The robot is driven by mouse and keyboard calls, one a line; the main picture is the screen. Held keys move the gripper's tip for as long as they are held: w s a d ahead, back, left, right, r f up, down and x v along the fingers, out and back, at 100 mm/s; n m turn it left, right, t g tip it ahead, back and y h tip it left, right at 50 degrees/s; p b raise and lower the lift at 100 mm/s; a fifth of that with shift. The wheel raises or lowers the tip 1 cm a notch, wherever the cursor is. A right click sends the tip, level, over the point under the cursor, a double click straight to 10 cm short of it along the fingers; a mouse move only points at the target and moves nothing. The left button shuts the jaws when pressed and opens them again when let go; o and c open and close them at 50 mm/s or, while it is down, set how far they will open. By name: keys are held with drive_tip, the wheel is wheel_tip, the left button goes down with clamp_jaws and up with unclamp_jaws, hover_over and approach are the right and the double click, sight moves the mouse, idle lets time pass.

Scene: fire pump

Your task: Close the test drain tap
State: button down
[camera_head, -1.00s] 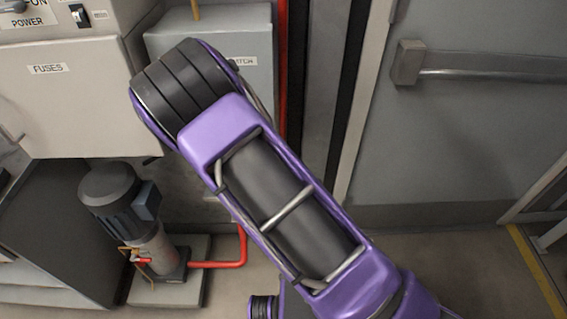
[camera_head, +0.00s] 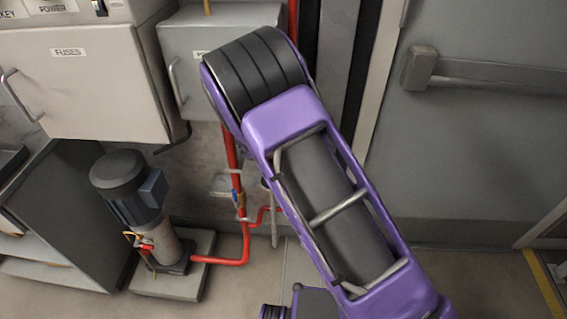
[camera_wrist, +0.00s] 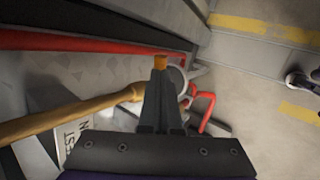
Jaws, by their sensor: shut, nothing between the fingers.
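In the wrist view my gripper (camera_wrist: 160,72) is shut and empty, with dark fingers and an orange patch at their tips. A brown bar (camera_wrist: 70,113) runs in from the left and ends near the fingers. A grey round part (camera_wrist: 178,76) and a bent red part (camera_wrist: 205,108) lie beyond the fingertips; I cannot tell which part is the tap. In the head view a brass-coloured fitting (camera_head: 239,198) sits on the red pipe (camera_head: 231,150). My gripper is not visible there.
A pump (camera_head: 130,190) with a small red handle (camera_head: 146,245) stands on a plinth at lower left. A fuse cabinet (camera_head: 85,85) and a grey box (camera_head: 180,60) hang above. A door with a bar (camera_head: 490,75) is at right. Floor (camera_head: 480,280) shows clear at lower right.

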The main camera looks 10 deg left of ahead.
drive_tip(key=shift+r+p, duration=0.4)
drive_tip(key=shift+r, duration=0.4)
drive_tip(key=p+v, duration=0.2)
drive_tip(key=v, duration=1.2)
drive_tip(key=shift+f, duration=0.1)
